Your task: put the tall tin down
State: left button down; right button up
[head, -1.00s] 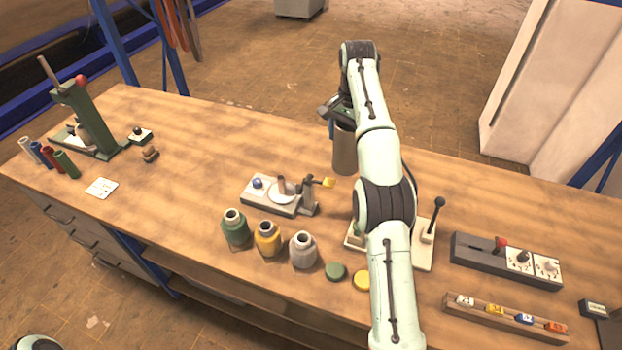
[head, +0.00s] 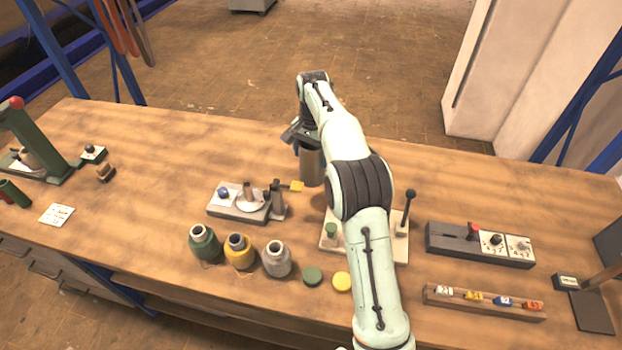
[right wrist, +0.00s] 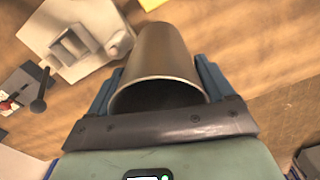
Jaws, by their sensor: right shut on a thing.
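The tall tin (head: 311,167) is a plain grey-brown metal cylinder near the back middle of the workbench. My right gripper (head: 304,138) is shut on it near its upper end. In the right wrist view the tin (right wrist: 160,60) sits between the two blue fingers (right wrist: 158,92), with its open, dark mouth toward the camera. It looks upright in the head view. I cannot tell whether its base touches the bench or is slightly above it. My left gripper is out of view.
A small fixture with a dish (head: 238,207) stands left of the tin. A lever plate (head: 397,247) lies in front, partly behind my arm. Green (head: 204,246), yellow (head: 239,254) and grey (head: 277,261) jars stand near the front edge. Bare wood (head: 430,180) lies right of the tin.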

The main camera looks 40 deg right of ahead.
aim_at(312, 179)
notch_tip(312, 179, down, 5)
jog(key=shift+r, duration=0.2)
notch_tip(312, 179, down, 6)
jog(key=shift+r+b, duration=0.1)
jog(key=shift+b, duration=0.6)
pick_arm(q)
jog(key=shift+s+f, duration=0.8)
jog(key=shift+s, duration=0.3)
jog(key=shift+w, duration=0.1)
pick_arm(e)
jog(key=shift+w, duration=0.1)
jog(key=shift+f, duration=0.2)
jog(key=o, duration=1)
